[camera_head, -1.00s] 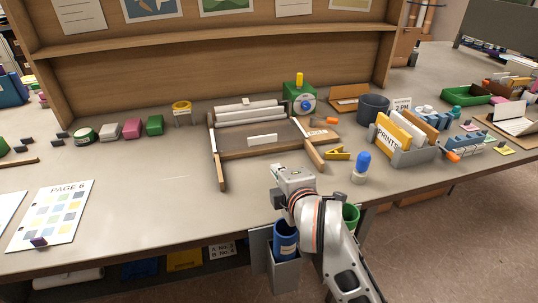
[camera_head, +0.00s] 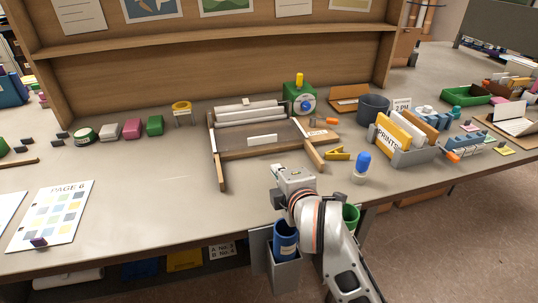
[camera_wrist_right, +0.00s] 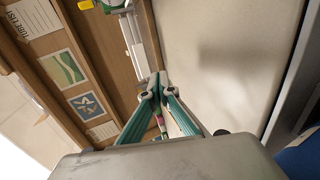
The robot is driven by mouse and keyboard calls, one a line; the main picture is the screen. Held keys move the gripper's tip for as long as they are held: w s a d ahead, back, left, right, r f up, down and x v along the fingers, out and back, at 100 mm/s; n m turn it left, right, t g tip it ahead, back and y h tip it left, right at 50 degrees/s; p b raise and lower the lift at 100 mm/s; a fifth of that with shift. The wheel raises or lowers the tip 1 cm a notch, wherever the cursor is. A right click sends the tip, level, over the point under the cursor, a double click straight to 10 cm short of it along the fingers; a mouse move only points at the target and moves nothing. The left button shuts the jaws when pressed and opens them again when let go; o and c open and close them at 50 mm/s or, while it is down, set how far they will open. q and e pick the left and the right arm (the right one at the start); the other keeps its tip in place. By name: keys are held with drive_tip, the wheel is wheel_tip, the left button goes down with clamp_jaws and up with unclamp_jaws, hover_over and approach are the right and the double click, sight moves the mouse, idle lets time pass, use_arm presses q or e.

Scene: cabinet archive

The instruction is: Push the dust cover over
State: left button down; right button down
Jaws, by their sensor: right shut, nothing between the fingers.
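A wooden unit (camera_head: 222,163) with two side rails stands on the table, in the middle of the head view. A brown panel with a white label (camera_head: 262,140) spans its front, and white rolls (camera_head: 250,115) lie across its back. I cannot tell for certain which part is the dust cover. My right gripper's body (camera_head: 293,178) is in front of the unit, near the table's front edge, apart from it in the picture; its fingers are hidden there. In the right wrist view its teal fingers (camera_wrist_right: 157,86) are shut and empty, with the white roll (camera_wrist_right: 137,45) beyond them. My left gripper is out of view.
A blue-capped bottle (camera_head: 360,168), a yellow clip (camera_head: 337,154) and a grey holder of prints (camera_head: 412,157) stand to the right. A green device (camera_head: 297,92) is behind.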

drive_tip(key=shift+w, duration=0.1)
drive_tip(key=shift+w+a, duration=0.15)
drive_tip(key=shift+w, duration=0.2)
drive_tip(key=shift+w+a+b, duration=0.15)
drive_tip(key=shift+w+b, duration=0.3)
drive_tip(key=shift+w, duration=0.1)
drive_tip(key=shift+w+a, duration=0.15)
drive_tip(key=shift+w, duration=0.25)
